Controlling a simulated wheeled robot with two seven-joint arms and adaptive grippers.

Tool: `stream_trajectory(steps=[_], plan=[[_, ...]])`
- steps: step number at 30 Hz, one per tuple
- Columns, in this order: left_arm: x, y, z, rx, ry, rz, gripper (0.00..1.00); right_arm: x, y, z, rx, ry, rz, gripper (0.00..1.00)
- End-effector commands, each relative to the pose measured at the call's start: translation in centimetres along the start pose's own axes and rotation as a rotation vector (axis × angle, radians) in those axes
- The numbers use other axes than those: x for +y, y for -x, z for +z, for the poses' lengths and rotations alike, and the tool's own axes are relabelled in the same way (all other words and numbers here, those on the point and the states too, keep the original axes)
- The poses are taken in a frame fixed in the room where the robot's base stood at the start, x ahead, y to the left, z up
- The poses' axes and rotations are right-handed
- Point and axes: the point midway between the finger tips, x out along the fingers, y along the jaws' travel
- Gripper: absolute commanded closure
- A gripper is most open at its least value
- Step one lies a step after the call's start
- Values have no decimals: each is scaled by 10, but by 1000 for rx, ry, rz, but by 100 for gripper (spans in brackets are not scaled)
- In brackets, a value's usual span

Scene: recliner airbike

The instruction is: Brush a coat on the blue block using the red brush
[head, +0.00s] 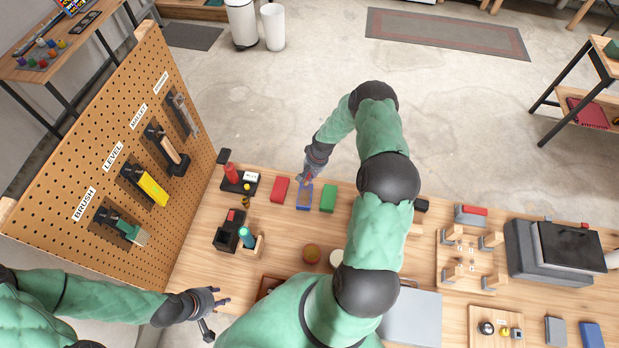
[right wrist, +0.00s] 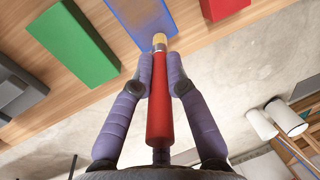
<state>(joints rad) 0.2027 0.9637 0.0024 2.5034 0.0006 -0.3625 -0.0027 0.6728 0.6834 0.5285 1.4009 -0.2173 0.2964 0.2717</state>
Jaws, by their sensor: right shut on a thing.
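The blue block (head: 304,200) lies flat on the wooden workbench between a red and a green block. It also shows at the top of the right wrist view (right wrist: 140,14). My right gripper (head: 311,170) is at the block's far edge in the head view. In the right wrist view it is shut on the red brush (right wrist: 160,105), whose pale bristles point at the blue block. The bristle tip overlaps the block's edge; I cannot tell whether they touch. My left gripper (head: 218,308) is open and empty by the bench's left front corner.
The red block (head: 279,189) and green block (head: 328,198) flank the blue one closely. A pegboard (head: 110,140) with hung tools stands at left. Black holders with bottles stand left of the blocks. My right arm covers the bench's middle.

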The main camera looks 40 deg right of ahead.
Motion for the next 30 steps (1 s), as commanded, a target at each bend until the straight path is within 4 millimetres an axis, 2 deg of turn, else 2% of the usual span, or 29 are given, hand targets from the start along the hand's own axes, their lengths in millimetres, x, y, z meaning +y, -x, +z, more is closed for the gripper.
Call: stream_trajectory(steps=[15,21,30], plan=[[2,5,0,0,0,0,60,-1,-1,23,0,-1,0,100],[0,0,0,0,0,0,60,-1,-3,28,-1,0,0,100],[-3,-8,0,0,0,0,60,0,-3,13,1,-1,1,100]])
